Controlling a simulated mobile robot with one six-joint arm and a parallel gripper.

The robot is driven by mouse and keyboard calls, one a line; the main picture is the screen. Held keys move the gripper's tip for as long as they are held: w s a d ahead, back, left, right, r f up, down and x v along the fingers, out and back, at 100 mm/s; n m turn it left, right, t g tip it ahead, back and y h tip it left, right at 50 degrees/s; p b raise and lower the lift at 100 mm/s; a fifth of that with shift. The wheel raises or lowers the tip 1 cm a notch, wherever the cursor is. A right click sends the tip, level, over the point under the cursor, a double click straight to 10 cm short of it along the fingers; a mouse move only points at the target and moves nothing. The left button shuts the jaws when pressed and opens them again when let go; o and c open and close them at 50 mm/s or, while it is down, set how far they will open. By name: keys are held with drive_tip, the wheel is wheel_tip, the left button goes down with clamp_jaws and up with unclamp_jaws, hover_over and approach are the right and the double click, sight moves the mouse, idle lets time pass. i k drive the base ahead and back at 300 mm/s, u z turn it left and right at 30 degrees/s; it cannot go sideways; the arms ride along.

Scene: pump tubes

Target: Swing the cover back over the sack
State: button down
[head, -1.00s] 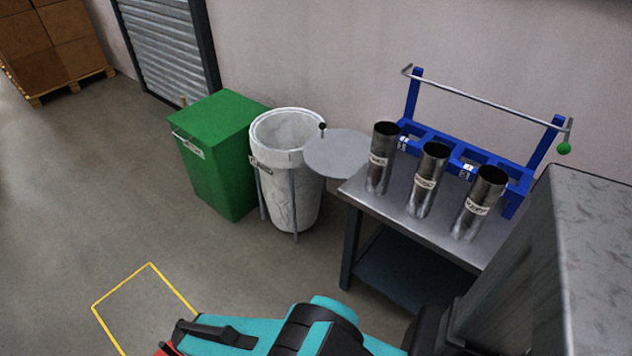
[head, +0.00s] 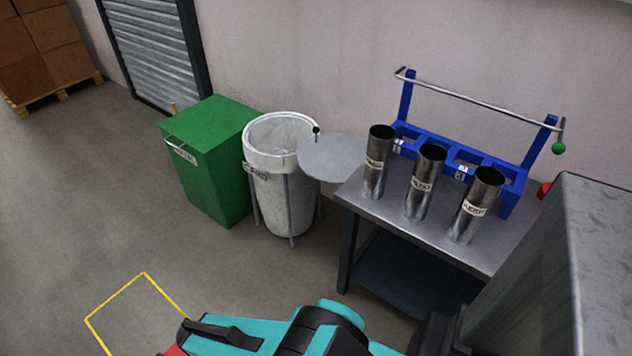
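The sack (head: 281,205) is a white bag hung in a round stand with thin metal legs, and its mouth is open at the top. The cover (head: 335,158) is a flat grey disc swung out to the right of the sack, near the left end of the steel table. A small black knob (head: 316,130) on a short stem stands at the cover's edge, by the sack's rim. A label is on the front of the sack's ring. My gripper is not in view; only part of my arm shows at the bottom.
A green bin (head: 208,160) stands left of the sack. A steel table (head: 405,222) on the right holds several metal tubes (head: 425,180) and a blue rack (head: 455,150) with a bar. A tall grey cabinet (head: 570,270) blocks the right. Floor at left is clear, with a yellow outline (head: 143,273).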

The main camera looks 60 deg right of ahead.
sight(330, 157)
drive_tip(key=i, duration=0.85)
